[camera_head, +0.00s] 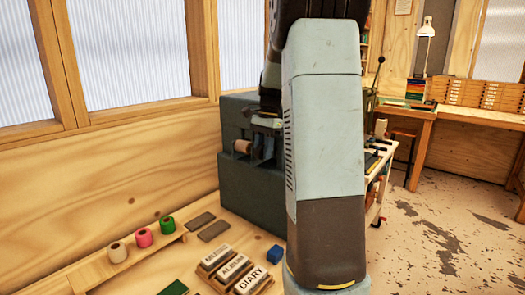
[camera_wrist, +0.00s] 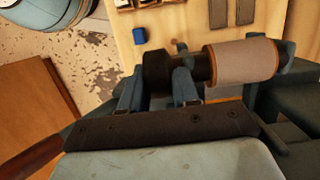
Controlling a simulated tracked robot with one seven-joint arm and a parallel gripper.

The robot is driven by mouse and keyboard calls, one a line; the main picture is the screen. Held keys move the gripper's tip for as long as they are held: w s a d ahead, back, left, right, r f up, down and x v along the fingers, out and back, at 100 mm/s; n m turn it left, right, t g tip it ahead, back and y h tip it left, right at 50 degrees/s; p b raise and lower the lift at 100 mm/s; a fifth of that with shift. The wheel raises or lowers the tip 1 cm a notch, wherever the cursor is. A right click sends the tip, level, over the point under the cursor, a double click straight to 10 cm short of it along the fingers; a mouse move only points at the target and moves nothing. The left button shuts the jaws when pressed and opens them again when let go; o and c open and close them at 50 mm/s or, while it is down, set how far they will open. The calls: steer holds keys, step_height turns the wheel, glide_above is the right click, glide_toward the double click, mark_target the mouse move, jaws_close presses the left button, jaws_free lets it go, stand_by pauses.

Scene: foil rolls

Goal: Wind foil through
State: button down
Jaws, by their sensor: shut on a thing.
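My gripper (camera_wrist: 157,76) is shut on a black knob (camera_wrist: 156,67) in the wrist view, one finger on each side of it. The knob sits at the end of a dark shaft beside a foil roll (camera_wrist: 243,62) with a pale grey-pink face and copper-coloured edges. The roll is mounted on a dark blue-green machine (camera_head: 240,190), which stands against the wooden wall in the head view. There the roll shows small (camera_head: 243,146), and my gripper (camera_head: 266,124) is partly hidden behind my arm. The foil's path through the machine is hidden.
A cream roll (camera_head: 117,251), a pink roll (camera_head: 143,237) and a green roll (camera_head: 167,225) stand on a wooden rack at the left. Labelled blocks (camera_head: 234,270) and a blue block (camera_head: 275,253) lie on the bench. A workbench (camera_head: 455,113) with a lamp is far right.

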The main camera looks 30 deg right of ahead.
stand_by(0.3)
steer(key=c, duration=0.9)
jaws_free()
steer(key=v, duration=1.3)
steer(key=shift+w+d+r, duration=0.25)
steer(key=shift+d, duration=0.1)
